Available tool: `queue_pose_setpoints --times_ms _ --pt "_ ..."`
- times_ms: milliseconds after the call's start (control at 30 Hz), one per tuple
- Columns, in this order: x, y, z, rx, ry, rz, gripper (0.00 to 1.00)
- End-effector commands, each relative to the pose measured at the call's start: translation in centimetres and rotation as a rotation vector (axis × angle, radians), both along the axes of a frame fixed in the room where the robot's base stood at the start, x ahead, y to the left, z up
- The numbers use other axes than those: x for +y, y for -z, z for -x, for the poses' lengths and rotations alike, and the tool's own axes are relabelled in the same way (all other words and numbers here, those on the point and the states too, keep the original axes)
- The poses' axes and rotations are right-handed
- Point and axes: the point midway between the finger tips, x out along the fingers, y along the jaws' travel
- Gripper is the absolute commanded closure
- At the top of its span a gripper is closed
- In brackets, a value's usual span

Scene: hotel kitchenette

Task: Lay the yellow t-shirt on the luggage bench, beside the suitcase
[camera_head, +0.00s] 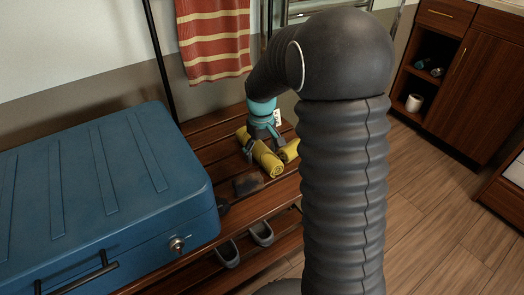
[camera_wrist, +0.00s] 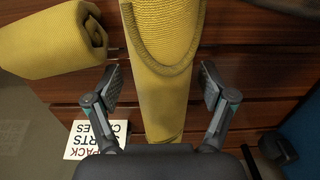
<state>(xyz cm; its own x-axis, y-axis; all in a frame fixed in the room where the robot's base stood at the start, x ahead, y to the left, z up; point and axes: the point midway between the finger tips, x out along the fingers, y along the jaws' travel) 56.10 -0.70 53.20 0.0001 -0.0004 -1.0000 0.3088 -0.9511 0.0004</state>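The yellow t-shirt (camera_head: 265,160) lies rolled up on the slats of the luggage bench (camera_head: 215,150), to the right of the blue suitcase (camera_head: 100,175). In the wrist view the yellow cloth (camera_wrist: 163,75) with a curved collar seam runs between my fingers. A second yellow roll (camera_wrist: 50,42) lies beside it; I cannot tell whether both are one garment. My gripper (camera_head: 262,140) is above the cloth. In the wrist view its fingers (camera_wrist: 160,88) are spread, with gaps on both sides of the cloth. The suitcase's far side is out of frame.
A printed card (camera_wrist: 95,140) lies near the cloth. A small dark object (camera_head: 248,184) sits on the bench near the suitcase. Shoes (camera_head: 228,253) stand on the shelf below. A striped red towel (camera_head: 214,40) hangs behind. A wooden cabinet (camera_head: 475,85) stands at right, with clear floor before it.

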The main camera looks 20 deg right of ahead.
Motion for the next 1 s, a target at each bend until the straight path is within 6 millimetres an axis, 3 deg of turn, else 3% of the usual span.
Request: queue_pose_setpoints --times_ms 367,1000 --pt "0.0 -0.7 0.0 -0.002 0.000 0.000 0.16" --pt "0.0 -11.3 -0.1 -0.003 0.000 0.000 0.16"
